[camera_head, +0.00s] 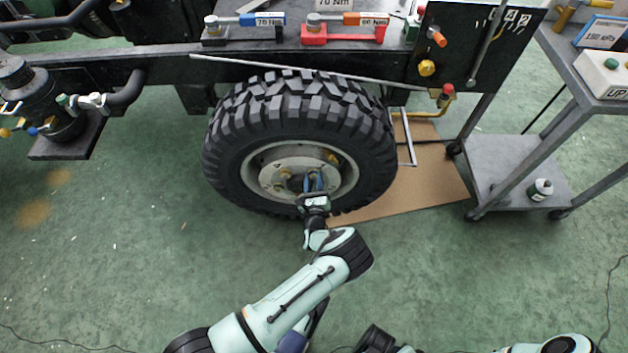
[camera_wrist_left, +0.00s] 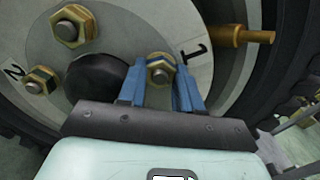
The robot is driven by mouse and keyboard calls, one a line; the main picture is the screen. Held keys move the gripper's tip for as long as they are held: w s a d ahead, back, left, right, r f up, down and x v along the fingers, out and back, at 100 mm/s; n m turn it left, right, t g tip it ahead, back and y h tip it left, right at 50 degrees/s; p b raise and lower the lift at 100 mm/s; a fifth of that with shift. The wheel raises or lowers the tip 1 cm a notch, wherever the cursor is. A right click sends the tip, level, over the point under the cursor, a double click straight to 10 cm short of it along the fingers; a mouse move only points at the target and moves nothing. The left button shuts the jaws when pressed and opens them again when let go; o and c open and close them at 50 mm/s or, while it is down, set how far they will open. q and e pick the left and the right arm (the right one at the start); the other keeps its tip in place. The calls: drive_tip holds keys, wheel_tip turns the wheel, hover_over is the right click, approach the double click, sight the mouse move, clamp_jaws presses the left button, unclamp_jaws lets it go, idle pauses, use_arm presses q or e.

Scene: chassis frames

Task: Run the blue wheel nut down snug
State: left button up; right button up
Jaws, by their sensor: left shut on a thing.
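The wheel hub (camera_head: 290,158) sits inside a black knobbly tyre (camera_head: 225,145) in the head view. My left gripper (camera_head: 313,182) is at the lower part of the hub. In the left wrist view its two blue fingers (camera_wrist_left: 161,88) are shut on a hex wheel nut (camera_wrist_left: 160,68) next to the mark "1". This nut looks brass-coloured, with a grey stud end in its middle; I cannot make out blue on it apart from the fingers. Two other brass nuts show, a nearer one (camera_wrist_left: 73,25) and one by the mark "2" (camera_wrist_left: 40,80). My right gripper is out of view.
A brass rod (camera_wrist_left: 235,35) sticks out right of the held nut. Torque wrenches, blue-marked (camera_head: 262,19) and orange-marked (camera_head: 350,20), lie above the wheel. A grey cart (camera_head: 510,165) stands at right. Cardboard (camera_head: 420,185) lies beside the tyre. Floor at left is clear.

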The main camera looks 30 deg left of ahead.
use_arm(q)
drive_tip(key=m+p, duration=0.1)
drive_tip(key=m, duration=0.2)
drive_tip(key=shift+m, duration=1.2)
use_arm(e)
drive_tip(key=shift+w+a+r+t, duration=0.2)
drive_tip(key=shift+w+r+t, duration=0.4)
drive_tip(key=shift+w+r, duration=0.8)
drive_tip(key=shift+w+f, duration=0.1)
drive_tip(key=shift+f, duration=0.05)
use_arm(q)
drive_tip(key=o, duration=0.8)
drive_tip(key=p, duration=0.4)
approach(315, 177)
drive_tip(key=v, duration=0.5)
drive_tip(key=shift+s+a, duration=0.1)
drive_tip(key=shift+a, duration=0.1)
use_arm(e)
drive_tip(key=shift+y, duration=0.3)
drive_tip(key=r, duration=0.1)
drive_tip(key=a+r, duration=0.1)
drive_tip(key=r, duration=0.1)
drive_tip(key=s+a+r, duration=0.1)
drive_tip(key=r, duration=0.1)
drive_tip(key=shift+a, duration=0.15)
